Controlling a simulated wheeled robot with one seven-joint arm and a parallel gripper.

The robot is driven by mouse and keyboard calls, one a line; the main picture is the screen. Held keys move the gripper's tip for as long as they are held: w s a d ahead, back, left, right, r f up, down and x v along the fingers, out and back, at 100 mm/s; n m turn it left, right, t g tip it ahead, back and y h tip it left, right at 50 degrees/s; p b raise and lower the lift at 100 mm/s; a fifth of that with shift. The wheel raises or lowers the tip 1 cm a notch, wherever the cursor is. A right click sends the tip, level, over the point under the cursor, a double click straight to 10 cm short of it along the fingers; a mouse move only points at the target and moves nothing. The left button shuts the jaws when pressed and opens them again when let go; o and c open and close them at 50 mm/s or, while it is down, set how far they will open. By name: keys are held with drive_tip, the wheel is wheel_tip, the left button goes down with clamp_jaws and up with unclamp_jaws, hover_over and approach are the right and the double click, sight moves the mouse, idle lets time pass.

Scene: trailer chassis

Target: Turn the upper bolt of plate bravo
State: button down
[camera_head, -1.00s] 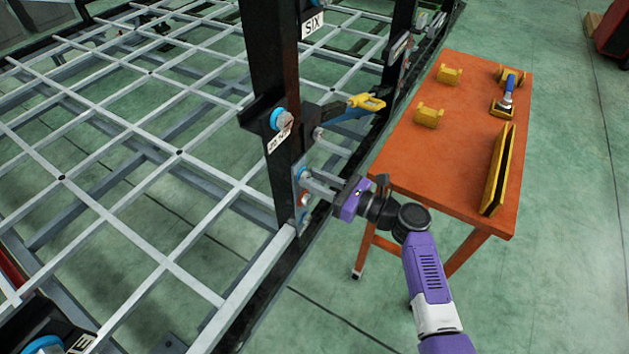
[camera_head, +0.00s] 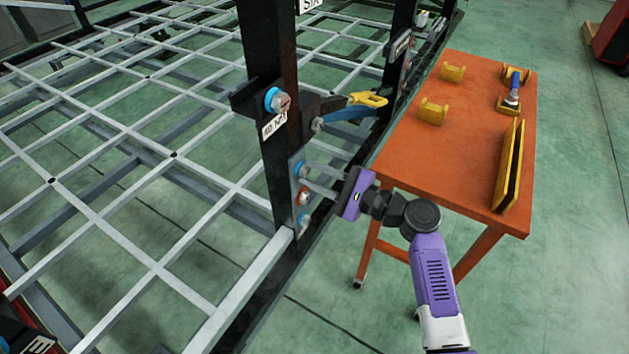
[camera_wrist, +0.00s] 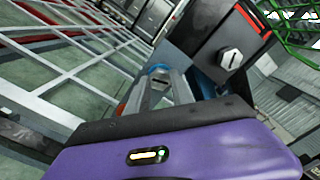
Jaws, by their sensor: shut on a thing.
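A small grey plate (camera_head: 297,202) is fixed to the dark upright post, with bolts in a vertical row. The upper bolt (camera_head: 301,170) has a blue ring; below it are a red-ringed bolt (camera_head: 304,197) and a lower blue-ringed one (camera_head: 304,217). I cannot read a "bravo" name on the plate. My gripper (camera_head: 309,178) reaches in from the right, its fingers shut on the upper bolt. In the wrist view, the blue-ringed bolt (camera_wrist: 159,71) sits between the fingertips, its head partly hidden by them.
A larger bolt (camera_head: 280,101) with a white label sits higher on the post (camera_head: 267,50). A yellow-handled blue clamp (camera_head: 352,112) juts out just above my gripper. An orange table (camera_head: 450,150) with yellow holders stands to the right. A grey grid lies left.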

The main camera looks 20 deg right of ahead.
drive_tip(key=n+b, duration=0.3)
drive_tip(key=shift+a+f+n, duration=0.1)
drive_tip(key=shift+f+n, duration=0.05)
drive_tip(key=shift+n, duration=0.25)
drive_tip(key=n+b, duration=0.3)
drive_tip(key=shift+n, duration=0.3)
drive_tip(key=n+b, duration=0.3)
drive_tip(key=b, duration=0.1)
drive_tip(key=shift+n, duration=0.4)
drive_tip(key=n+b, duration=0.3)
drive_tip(key=shift+a+f+n+b, duration=0.1)
drive_tip(key=shift+n+b, duration=0.2)
drive_tip(key=n+b, duration=0.8)
drive_tip(key=n, duration=0.1)
drive_tip(key=shift+b, duration=0.4)
